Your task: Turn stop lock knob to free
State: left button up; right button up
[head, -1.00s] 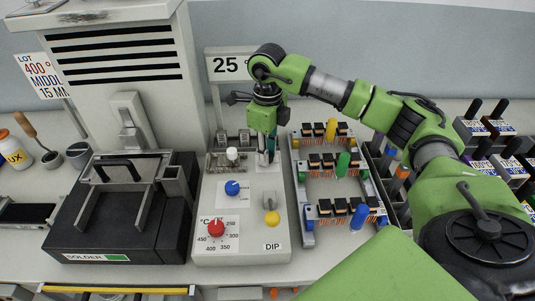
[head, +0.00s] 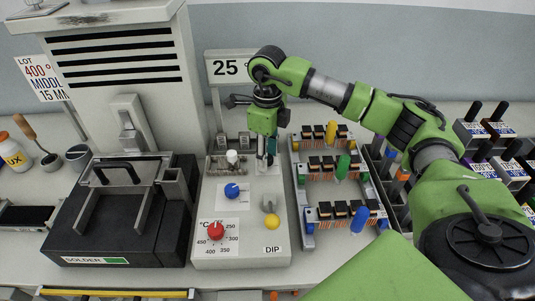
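The control box (head: 210,200) stands in the middle of the bench. It carries a white knob (head: 232,156), a blue knob (head: 232,191) on a white label, a red knob (head: 215,231) on a temperature dial, a small grey lever-like part (head: 269,205) and a yellow button (head: 271,222). I cannot read which one is marked as the stop lock. My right gripper (head: 265,163) points down over the box's back right, right of the white knob and behind the grey part. Its fingertips are small and partly hidden, so its opening is unclear. My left gripper is out of view.
A black solder unit (head: 120,215) with a handle stands left of the box. A rack (head: 307,215) of connectors and coloured pegs stands close on the right. A "25" display (head: 230,66) rises behind. Labelled bins (head: 485,130) are at far right.

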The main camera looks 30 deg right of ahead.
notch_tip(320, 180, up, 12)
dwell(0.6)
